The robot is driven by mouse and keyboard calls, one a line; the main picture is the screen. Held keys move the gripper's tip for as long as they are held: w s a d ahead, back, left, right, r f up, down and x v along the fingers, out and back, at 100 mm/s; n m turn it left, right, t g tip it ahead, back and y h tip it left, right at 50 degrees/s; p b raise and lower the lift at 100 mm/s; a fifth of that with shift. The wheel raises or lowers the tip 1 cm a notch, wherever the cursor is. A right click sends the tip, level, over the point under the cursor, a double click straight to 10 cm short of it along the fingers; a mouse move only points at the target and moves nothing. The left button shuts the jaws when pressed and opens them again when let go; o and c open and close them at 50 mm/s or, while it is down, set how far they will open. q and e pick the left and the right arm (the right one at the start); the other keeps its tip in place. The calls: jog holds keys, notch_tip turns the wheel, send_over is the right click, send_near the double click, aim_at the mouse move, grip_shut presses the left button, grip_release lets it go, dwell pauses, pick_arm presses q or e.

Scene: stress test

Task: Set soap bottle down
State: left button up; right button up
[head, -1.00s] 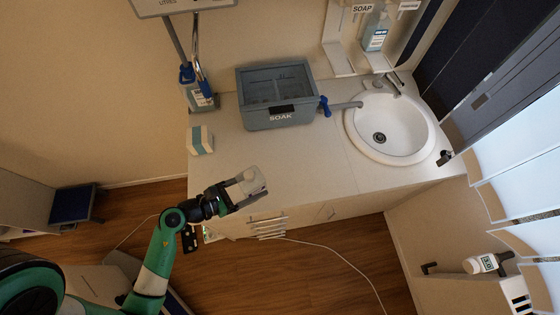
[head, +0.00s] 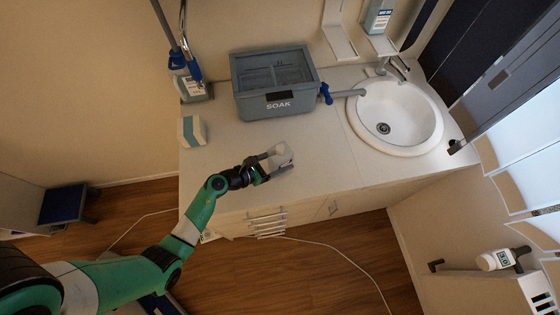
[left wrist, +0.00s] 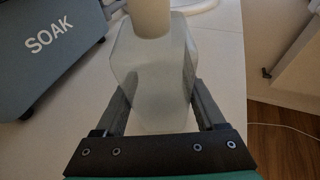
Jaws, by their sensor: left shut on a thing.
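My left gripper (head: 266,168) is shut on a pale, translucent soap bottle (head: 282,158) over the front part of the white counter (head: 330,160). In the left wrist view the bottle (left wrist: 152,75) stands between the two fingers (left wrist: 158,105), its pale cap (left wrist: 150,18) at the top of the picture. I cannot tell whether the bottle's base touches the counter. My right gripper is not in view.
A grey SOAK tank (head: 275,85) with a blue tap stands behind the bottle. A round sink (head: 396,118) lies to the right. A white and teal box (head: 193,130) and a blue-topped bottle (head: 194,88) are at left. Counter between bottle and sink is clear.

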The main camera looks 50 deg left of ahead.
pick_arm(q)
jog(key=shift+f, duration=0.35)
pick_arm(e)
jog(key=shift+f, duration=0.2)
pick_arm(q)
jog(key=shift+f, duration=0.15)
jog(key=o, duration=1.3)
jog(key=shift+r, duration=0.2)
jog(key=shift+s+a+r+p, duration=0.1)
jog(key=shift+s+r+p, duration=0.05)
jog(key=shift+s+p, duration=0.2)
jog(key=p+v, duration=0.2)
jog(key=v, duration=0.9)
jog(key=shift+s, duration=0.15)
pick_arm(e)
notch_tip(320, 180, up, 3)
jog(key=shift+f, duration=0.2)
